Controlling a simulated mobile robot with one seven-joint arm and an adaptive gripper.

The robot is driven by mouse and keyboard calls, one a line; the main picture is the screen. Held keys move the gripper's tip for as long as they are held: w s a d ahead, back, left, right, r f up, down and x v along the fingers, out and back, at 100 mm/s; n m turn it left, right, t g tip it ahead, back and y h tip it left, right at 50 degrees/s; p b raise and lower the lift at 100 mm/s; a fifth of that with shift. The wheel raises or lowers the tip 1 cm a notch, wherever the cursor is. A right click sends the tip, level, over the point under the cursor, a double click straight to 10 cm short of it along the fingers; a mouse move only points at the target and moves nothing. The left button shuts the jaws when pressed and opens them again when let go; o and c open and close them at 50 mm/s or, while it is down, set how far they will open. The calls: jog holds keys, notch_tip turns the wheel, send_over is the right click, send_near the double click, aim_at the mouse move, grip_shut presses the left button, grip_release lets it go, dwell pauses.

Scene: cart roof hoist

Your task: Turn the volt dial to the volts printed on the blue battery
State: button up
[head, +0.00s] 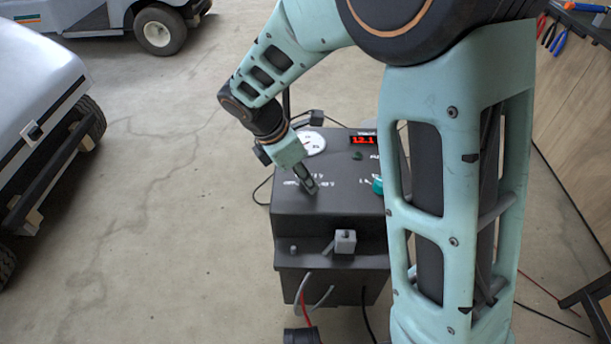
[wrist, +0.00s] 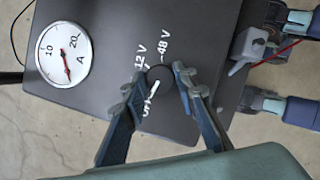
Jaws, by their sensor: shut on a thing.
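The volt dial (wrist: 160,78) is a round dark knob on the charger's top. Its white line points towards OFF, with 12 V and 48 V printed further round. My gripper (wrist: 160,80) has its fingers on both sides of the dial and is shut on it. In the head view my gripper (head: 308,188) reaches down to the top of the dark charger (head: 330,222) and hides the dial. I cannot make out the blue battery or its printed volts in either view.
The charger has a round ammeter (head: 311,143), a red display (head: 363,140) reading 12.1, a green button (head: 357,156) and a green knob (head: 377,186). A cart (head: 40,100) stands left; the floor between is clear.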

jog(key=m+p, duration=0.1)
jog(key=m, duration=0.1)
jog(key=m+g+p, duration=0.1)
jog(key=m+p, duration=0.1)
jog(key=shift+w+r+h+p, duration=0.2)
jog(key=shift+h+p, duration=0.1)
jog(key=shift+h, duration=0.1)
jog(key=m+g+p, duration=0.1)
jog(key=m+p, duration=0.1)
jog(key=m+g+p, duration=0.1)
jog(key=m, duration=0.2)
jog(key=shift+w+m+g+p, duration=0.1)
jog(key=shift+m+g+p, duration=0.2)
jog(key=shift+p, duration=0.05)
jog(key=m+g+p, duration=0.1)
jog(key=m, duration=0.1)
jog(key=m+y+p, duration=0.1)
jog(key=m, duration=0.2)
jog(key=shift+w+d+f+g+p, duration=0.1)
jog(key=shift+g+p, duration=0.2)
jog(key=shift+g, duration=0.1)
jog(key=m+y, duration=0.1)
jog(key=m, duration=0.1)
jog(key=m+g+y+p, duration=0.1)
jog(key=m, duration=0.2)
jog(key=shift+d+f, duration=0.1)
jog(key=o, duration=1.1)
